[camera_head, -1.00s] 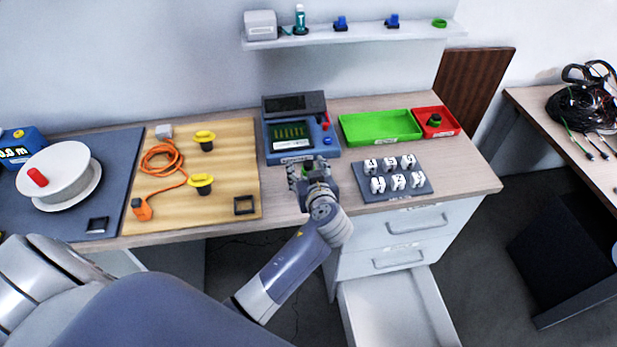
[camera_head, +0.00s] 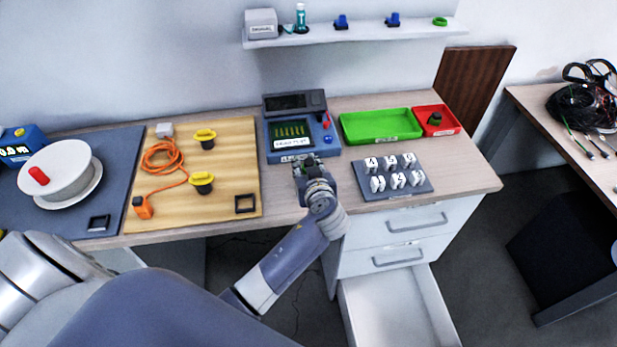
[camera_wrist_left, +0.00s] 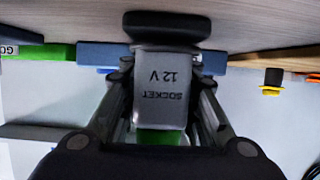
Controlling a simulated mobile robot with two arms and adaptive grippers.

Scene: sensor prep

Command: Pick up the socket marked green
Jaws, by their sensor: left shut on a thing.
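My left gripper (camera_head: 313,168) is over the front edge of the desk, just in front of the blue tester. In the left wrist view its two fingers are closed on the sides of a grey socket (camera_wrist_left: 162,90) printed "SOCKET 12 V". The lettering appears upside down. A green part shows on the socket at its near end, and a black rounded piece lies at its far end. In the head view the gripper mostly hides the socket. My right gripper is not in view.
The blue tester (camera_head: 286,151) stands behind the gripper. A rack of white numbered blocks (camera_head: 368,191) is to its right, with a green tray (camera_head: 347,128) and red tray (camera_head: 457,130) behind. A wooden board (camera_head: 225,150) lies left. An open drawer (camera_head: 437,310) juts out below.

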